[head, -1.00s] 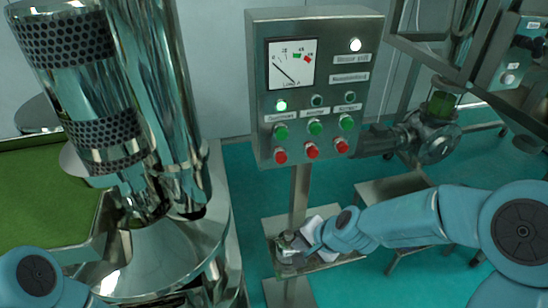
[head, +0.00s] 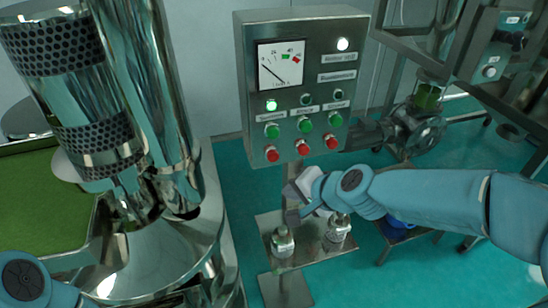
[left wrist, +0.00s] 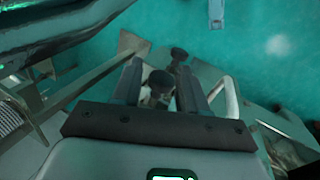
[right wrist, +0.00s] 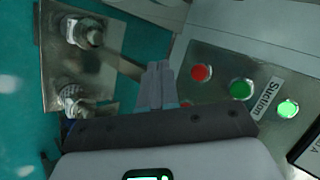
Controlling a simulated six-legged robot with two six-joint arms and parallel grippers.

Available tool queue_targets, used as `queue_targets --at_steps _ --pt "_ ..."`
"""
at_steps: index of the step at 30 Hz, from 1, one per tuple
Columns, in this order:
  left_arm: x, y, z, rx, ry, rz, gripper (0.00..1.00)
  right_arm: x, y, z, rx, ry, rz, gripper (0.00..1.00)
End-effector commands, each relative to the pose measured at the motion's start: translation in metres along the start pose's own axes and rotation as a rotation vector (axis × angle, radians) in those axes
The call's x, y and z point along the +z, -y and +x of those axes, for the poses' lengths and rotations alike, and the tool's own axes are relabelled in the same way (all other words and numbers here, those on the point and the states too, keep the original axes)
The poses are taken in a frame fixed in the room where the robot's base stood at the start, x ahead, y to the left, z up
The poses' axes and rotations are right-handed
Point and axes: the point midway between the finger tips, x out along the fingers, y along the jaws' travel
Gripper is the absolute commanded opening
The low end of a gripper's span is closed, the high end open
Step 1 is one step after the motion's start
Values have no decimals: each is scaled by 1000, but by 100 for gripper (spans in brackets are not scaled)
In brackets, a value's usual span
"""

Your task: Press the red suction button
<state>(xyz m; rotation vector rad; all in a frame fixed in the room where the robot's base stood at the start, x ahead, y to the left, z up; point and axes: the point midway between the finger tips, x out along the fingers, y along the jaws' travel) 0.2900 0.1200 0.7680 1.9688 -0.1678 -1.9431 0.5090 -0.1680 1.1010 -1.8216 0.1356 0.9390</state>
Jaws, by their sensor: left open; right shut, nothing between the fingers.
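The red suction button (head: 271,153) is the leftmost of three red buttons along the bottom of the control panel (head: 245,90). In the right wrist view, the red button (right wrist: 201,72) lies in line with a green button (right wrist: 241,89), the "Suction" label (right wrist: 266,98) and a lit green lamp (right wrist: 287,108). My right gripper (head: 292,212) is shut and empty, below the panel in front of its post. In the right wrist view its fingertips (right wrist: 158,68) appear left of the red button, apart from it in the picture. My left gripper (left wrist: 158,82) is open, seen only in the left wrist view.
A metal shelf (head: 308,250) under the panel carries two metal fittings (head: 283,242). The large polished sieve machine (head: 150,255) stands at the left. A pump (head: 415,130) stands behind at the right.

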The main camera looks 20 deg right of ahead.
Motion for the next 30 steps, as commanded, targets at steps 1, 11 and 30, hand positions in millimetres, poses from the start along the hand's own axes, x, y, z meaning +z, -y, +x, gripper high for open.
queue_targets --at_steps 1,11,30 --pt "0 -1 -2 0 0 0 43 -2 3 3 0 1 0 0" --pt "0 -5 -15 0 0 0 43 -24 27 34 2 2 1 0" --pt "0 -9 -24 0 0 0 43 -41 43 59 1 0 0 0"
